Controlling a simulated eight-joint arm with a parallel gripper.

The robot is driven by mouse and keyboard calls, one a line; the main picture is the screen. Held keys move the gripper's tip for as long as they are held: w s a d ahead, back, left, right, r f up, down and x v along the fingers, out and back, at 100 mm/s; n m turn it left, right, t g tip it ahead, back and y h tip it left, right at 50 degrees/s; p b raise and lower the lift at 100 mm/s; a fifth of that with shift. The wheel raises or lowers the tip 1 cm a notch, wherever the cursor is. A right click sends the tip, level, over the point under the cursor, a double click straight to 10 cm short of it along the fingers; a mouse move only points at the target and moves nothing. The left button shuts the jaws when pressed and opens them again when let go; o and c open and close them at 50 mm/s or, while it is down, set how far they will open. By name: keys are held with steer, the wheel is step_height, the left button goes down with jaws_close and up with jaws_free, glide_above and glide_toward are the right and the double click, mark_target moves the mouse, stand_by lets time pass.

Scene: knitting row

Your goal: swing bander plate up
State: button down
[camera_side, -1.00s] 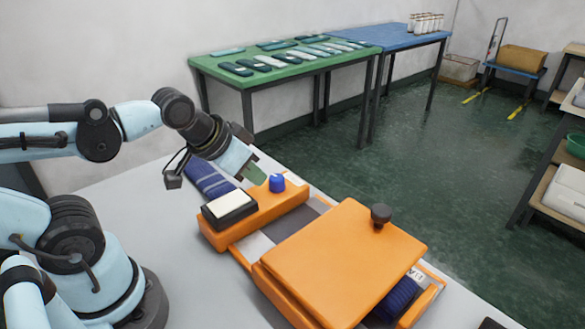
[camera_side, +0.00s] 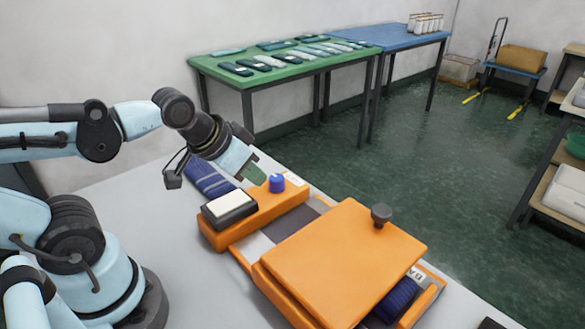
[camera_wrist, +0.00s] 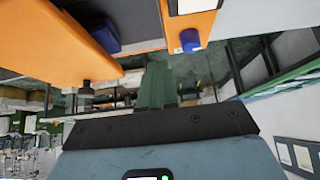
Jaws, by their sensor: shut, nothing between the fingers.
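The orange bander plate (camera_side: 340,258) lies low over the orange bander, with a dark knob (camera_side: 381,213) standing near its far right corner. The plate (camera_wrist: 60,40) also shows upper left in the wrist view, with the knob (camera_wrist: 86,91) below its edge. A dark blue rolled item (camera_side: 398,296) shows partly under the plate's right edge. My gripper (camera_side: 257,175) has green fingers, shut and empty. It hangs beside the blue knob (camera_side: 277,183) on the bander's far-left end, well left of the plate's knob. The fingers (camera_wrist: 157,85) point away in the wrist view.
A black box with a cream pad (camera_side: 229,205) sits on the bander's left end. A folded blue striped cloth (camera_side: 207,179) lies behind it. A green table (camera_side: 290,67) with several dark and pale pieces stands at the back. The grey worktop in front is clear.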

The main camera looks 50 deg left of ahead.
steer(key=c, duration=1.5)
jaws_free()
steer(key=shift+w+d+r, duration=0.1)
steer(key=shift+w+r, duration=0.05)
steer(key=o, duration=0.7)
steer(key=shift+g, duration=0.8)
steer(key=w+d+r, duration=0.2)
steer(key=w+r, duration=0.1)
steer(key=shift+d, duration=0.35)
steer(key=shift+o, duration=0.6)
steer(key=w+d+r+g, duration=0.1)
steer(key=w+d+r, duration=0.1)
steer(key=w+d, duration=0.2)
steer(key=shift+w+d+r+g+h, duration=0.15)
steer(key=shift+d+r+g+h, duration=0.1)
steer(key=shift+g+h, duration=0.15)
steer(key=g, duration=0.4)
glide_above(382, 210)
steer(key=shift+a+f+y, duration=0.3)
steer(key=shift+y, duration=0.1)
steer(key=shift+w+d+f, duration=0.1)
steer(key=shift+d+f, duration=0.15)
steer(key=shift+d, duration=0.05)
step_height(382, 210, down, 10)
steer(key=shift+r, duration=0.1)
